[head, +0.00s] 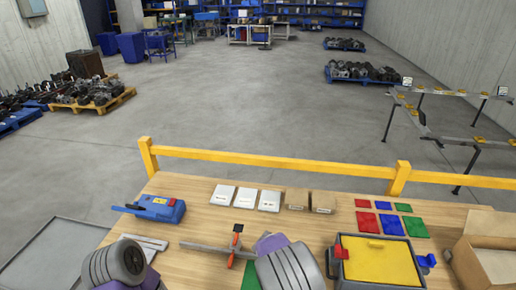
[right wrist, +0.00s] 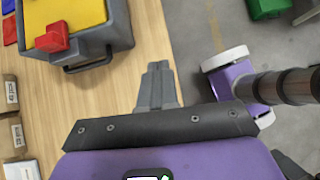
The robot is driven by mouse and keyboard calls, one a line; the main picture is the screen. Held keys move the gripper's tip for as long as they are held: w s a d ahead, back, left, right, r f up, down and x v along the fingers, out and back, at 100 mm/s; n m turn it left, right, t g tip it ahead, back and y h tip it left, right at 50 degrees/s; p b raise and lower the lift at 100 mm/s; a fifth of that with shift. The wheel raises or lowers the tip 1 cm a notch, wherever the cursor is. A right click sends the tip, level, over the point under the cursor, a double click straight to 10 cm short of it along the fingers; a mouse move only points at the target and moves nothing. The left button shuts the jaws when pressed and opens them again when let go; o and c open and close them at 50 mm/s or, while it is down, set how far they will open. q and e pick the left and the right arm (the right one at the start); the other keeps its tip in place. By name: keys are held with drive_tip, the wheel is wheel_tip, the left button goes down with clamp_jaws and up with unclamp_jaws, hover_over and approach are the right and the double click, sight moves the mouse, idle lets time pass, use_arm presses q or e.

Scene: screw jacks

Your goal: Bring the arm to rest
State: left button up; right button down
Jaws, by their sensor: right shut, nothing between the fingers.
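My right gripper (right wrist: 157,88) shows in the right wrist view. Its grey fingers are together, with nothing between them, over the light wooden table (right wrist: 105,105) near its edge. In the head view my two ribbed grey and purple arms come in at the bottom edge, low over the near side of the table (head: 330,215). No fingertips can be made out there, and my left gripper is not in view.
A grey box with a yellow lid (head: 375,262) and red block (head: 355,248) stands right of my right arm. A clamp-like tool with a red handle (head: 234,246) lies between the arms. A yellow rail (head: 270,159) runs behind the table.

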use_arm(q)
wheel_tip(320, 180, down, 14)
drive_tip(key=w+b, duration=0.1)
drive_tip(key=b, duration=1.1)
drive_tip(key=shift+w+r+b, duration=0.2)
drive_tip(key=shift+b, duration=0.2)
use_arm(e)
drive_tip(key=s+a+f+m+t+y, duration=0.1)
drive_tip(key=s+f+m+y, duration=0.3)
drive_tip(key=f, duration=0.5)
drive_tip(key=s+a+f+m+y, duration=0.3)
drive_tip(key=s+f+m, duration=0.3)
drive_tip(key=f+m, duration=0.2)
drive_tip(key=s+a+f+m+t+y, duration=0.1)
drive_tip(key=s+f+m+y, duration=0.4)
drive_tip(key=f, duration=0.7)
drive_tip(key=shift+s+a+f+m+t, duration=0.2)
drive_tip(key=shift+s+a+m+t, duration=0.15)
drive_tip(key=shift+a+m, duration=0.2)
